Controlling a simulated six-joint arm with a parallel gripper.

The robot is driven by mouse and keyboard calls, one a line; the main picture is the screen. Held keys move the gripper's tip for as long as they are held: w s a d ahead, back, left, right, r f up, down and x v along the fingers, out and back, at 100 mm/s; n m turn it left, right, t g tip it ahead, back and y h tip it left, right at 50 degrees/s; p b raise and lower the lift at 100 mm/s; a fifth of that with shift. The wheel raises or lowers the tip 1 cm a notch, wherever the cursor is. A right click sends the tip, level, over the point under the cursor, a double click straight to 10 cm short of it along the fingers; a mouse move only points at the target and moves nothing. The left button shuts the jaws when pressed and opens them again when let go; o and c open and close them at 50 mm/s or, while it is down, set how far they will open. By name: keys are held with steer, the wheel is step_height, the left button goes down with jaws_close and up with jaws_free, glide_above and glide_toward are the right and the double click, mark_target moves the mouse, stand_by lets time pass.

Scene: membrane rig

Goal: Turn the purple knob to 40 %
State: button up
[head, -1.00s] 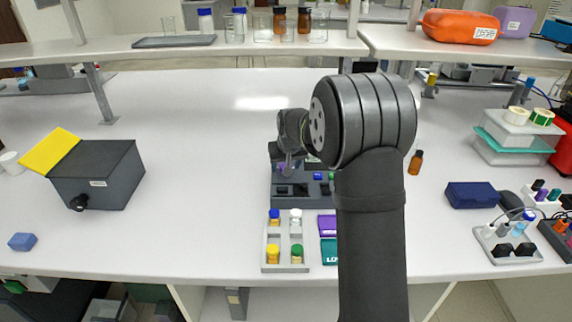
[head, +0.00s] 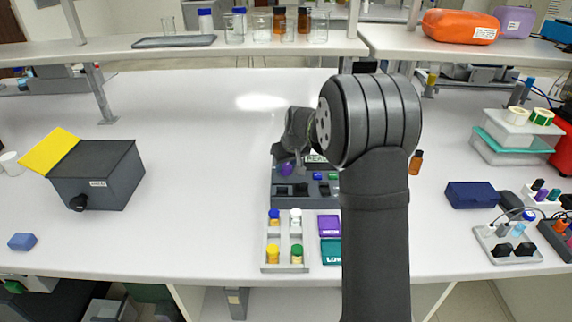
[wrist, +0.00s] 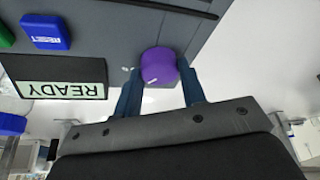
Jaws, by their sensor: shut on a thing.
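The purple knob (wrist: 158,68) sits on the grey panel of the rig (wrist: 130,20), with a white mark on its face. My gripper (wrist: 160,88) has its two blue-grey fingers on either side of the knob, shut on it. In the head view the purple knob (head: 286,169) shows just below my gripper (head: 288,160), at the upper left of the rig (head: 300,200). My arm hides part of the rig's right side there. A display (wrist: 62,80) reads READY beside the knob. I cannot read any percentage scale around the knob.
A blue RESET button (wrist: 46,33) and a green button (wrist: 4,36) sit on the panel near the display. A rack of capped bottles (head: 284,262) stands in front of the rig. A dark box with a yellow lid (head: 96,175) stands left. The bench between is clear.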

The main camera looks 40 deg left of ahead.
steer(key=n+g, duration=0.1)
steer(key=n, duration=0.2)
steer(key=n+g, duration=0.1)
steer(key=n, duration=0.2)
steer(key=shift+w+n+g, duration=0.2)
steer(key=shift+n+g, duration=0.1)
steer(key=shift+n, duration=0.1)
stand_by(0.4)
steer(key=o, duration=1)
steer(key=v, duration=1.7)
steer(key=shift+w+d+r, duration=0.15)
steer(key=x, duration=1.7)
steer(key=shift+s, duration=0.2)
